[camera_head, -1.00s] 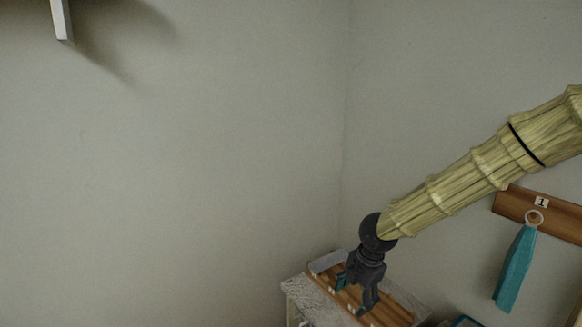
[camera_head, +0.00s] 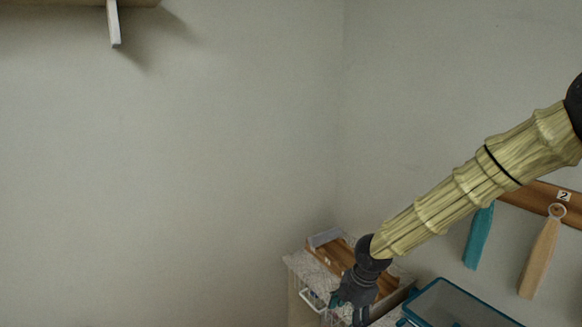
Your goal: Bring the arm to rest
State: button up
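My gripper (camera_head: 346,308) hangs at the end of my yellowish, sleeve-covered arm (camera_head: 465,190), pointing down at the lower middle of the head view. It is dark, with a bit of teal at its left finger. It shows in front of the right part of a small cabinet. Its fingertips are near the bottom edge of the picture, and their gap is too small and dark to judge.
A wooden tray (camera_head: 328,250) lies on the cabinet's speckled top (camera_head: 298,262). A teal-rimmed bin (camera_head: 463,303) is at the lower right. A shelf bracket (camera_head: 114,24) is upper left.

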jog(key=s+a+f+m+g+y+b, duration=0.25)
jog(key=s+f+m, duration=0.95)
jog(key=s+f, duration=0.9)
jog(key=s+d+f+m+h+b, duration=0.1)
jog(key=s+d+f+m+h, duration=0.1)
jog(key=s+d+f+m, duration=0.3)
jog(key=s+d+f+m+t+h+b, duration=0.1)
jog(key=s+d+f+m, duration=0.4)
jog(key=s, duration=0.5)
notch_tip(320, 180, down, 2)
jog(key=shift+s+f+m+h, duration=0.2)
jog(key=shift+f+m+h, duration=0.05)
jog(key=shift+m+h, duration=0.3)
